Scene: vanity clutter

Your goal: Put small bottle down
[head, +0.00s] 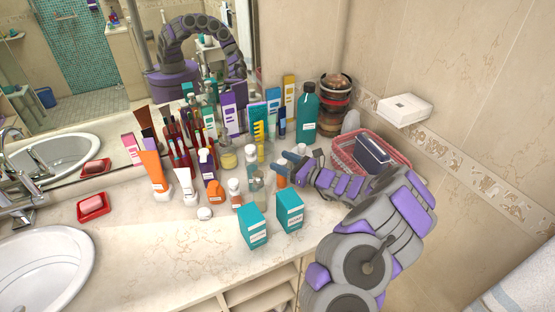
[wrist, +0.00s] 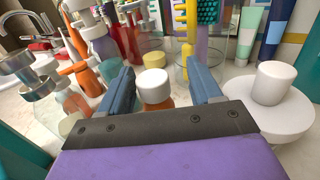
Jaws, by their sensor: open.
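The small bottle, amber-orange with a white cap (wrist: 154,86), stands between the fingers of my gripper in the wrist view. My gripper (wrist: 168,82) is open, with a blue finger on each side of the bottle and a gap visible beside the cap. The bottle's lower part is hidden behind the gripper's palm edge. In the head view my gripper (head: 284,161) is low over the counter among the bottles, and a bit of orange (head: 282,182) shows beside it, probably the same bottle.
Clutter stands close around: a clear glass (head: 258,186), two teal boxes (head: 252,226) in front, a tall teal bottle (head: 305,112) behind, and a pink basket (head: 347,158) to the right. A round white item (wrist: 270,106) is right of my gripper. The counter's front left (head: 150,250) is clear.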

